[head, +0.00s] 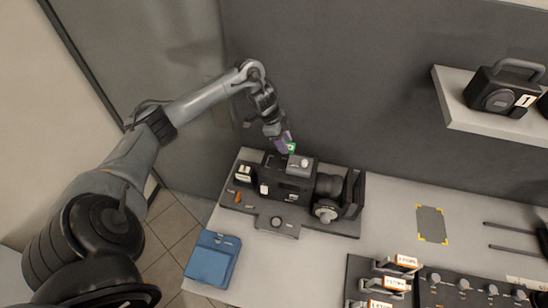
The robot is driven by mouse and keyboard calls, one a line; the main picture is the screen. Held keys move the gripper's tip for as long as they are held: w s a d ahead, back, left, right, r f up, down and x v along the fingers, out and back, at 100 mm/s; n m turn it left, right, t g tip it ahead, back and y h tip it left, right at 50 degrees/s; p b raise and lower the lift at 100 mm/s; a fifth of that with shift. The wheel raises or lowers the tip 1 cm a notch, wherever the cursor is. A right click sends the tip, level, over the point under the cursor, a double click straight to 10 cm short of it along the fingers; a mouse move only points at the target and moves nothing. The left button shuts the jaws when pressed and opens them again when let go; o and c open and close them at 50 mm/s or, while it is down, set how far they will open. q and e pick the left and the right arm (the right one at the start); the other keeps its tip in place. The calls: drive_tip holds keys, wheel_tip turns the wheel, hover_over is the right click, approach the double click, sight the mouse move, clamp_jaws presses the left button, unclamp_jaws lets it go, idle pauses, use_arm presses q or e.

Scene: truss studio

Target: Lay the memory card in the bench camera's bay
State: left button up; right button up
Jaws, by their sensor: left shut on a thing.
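My left gripper (287,143) is shut on a small green card with a white mark (291,148), the memory card. It holds the card just above and behind the top of the bench camera. The bench camera (285,181) is a black body with a large lens to its right, on a dark base plate (232,197) at the back left of the bench. A grey block sits on the camera's top, close below the card. I cannot make out the bay's opening or any contact between card and camera. My right gripper is not in view.
A blue case (212,258) lies at the bench's front left corner. A grey pad with yellow corners (431,224) lies right of the camera. Labelled items (392,283) and a knobbed panel (462,293) stand in front. A wall shelf (465,118) holds black number-1 equipment (500,88).

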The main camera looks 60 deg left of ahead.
sight(278, 164)
use_arm(q)
drive_tip(key=shift+s+a+f+p, duration=0.15)
drive_tip(key=shift+s+f, duration=0.2)
drive_tip(key=shift+s, duration=0.3)
drive_tip(key=shift+s+d+f+p, duration=0.1)
drive_tip(key=shift+s+f+p, duration=0.1)
drive_tip(key=shift+s+f, duration=0.3)
drive_tip(key=shift+s+a+f+p, duration=0.15)
drive_tip(key=shift+s+f, duration=0.1)
drive_tip(key=shift+s, duration=0.5)
drive_tip(key=shift+d+f+p, duration=0.1)
drive_tip(key=shift+f+p, duration=0.3)
drive_tip(key=shift+f, duration=1.6)
drive_tip(key=o, duration=1.1)
drive_tip(key=shift+f, duration=0.1)
drive_tip(key=shift+c, duration=0.2)
drive_tip(key=v, duration=1.2)
drive_tip(key=shift+b, duration=0.45)
